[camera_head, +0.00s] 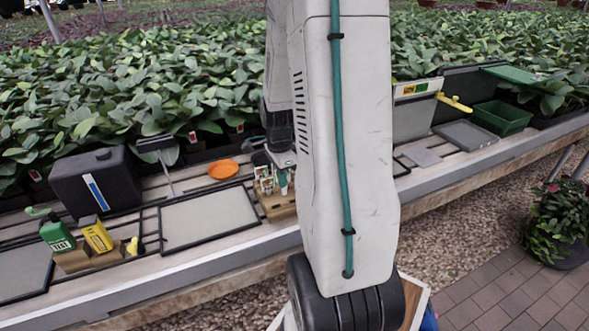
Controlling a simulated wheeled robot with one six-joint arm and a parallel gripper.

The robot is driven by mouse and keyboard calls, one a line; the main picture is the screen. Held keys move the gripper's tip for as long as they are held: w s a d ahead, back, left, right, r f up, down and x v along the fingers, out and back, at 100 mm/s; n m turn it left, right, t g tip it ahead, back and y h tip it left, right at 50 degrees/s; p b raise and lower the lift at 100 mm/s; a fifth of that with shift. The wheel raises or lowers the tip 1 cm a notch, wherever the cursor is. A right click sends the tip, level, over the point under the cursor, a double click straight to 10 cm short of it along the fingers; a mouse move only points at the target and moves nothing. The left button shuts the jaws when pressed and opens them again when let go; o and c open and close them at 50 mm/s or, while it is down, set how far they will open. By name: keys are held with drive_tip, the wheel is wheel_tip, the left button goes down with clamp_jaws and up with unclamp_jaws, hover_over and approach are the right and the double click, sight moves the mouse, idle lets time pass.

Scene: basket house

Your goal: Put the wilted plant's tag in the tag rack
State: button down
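A wooden block holding small upright cards (266,182) stands on the bench just left of my arm; it looks like the tag rack. My gripper (283,168) is over or at this block, partly hidden behind my own arm link. Its fingers are too small to show whether they are open or hold anything. Small white-and-red tags stand at the front of the plant bed, one of them left of my gripper (192,137) and another at the far left (35,175). I cannot pick out a wilted plant among the green leaves.
On the bench are a black box (95,185), an orange saucer (223,169), a framed grey panel (208,220), and green (57,236) and yellow (97,235) containers. A green crate (500,118) stands at the right. My arm blocks the middle.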

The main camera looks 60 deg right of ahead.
drive_tip(key=shift+s+d+r, duration=0.2)
drive_tip(key=shift+s+d, duration=0.1)
drive_tip(key=shift+d, duration=0.45)
drive_tip(key=shift+s+d+f, duration=0.1)
drive_tip(key=shift+s, duration=0.05)
drive_tip(key=shift+s+d+f, duration=0.2)
drive_tip(key=shift+s, duration=0.1)
drive_tip(key=shift+f, duration=0.15)
drive_tip(key=shift+f, duration=1.65)
drive_tip(key=shift+f, duration=1.8)
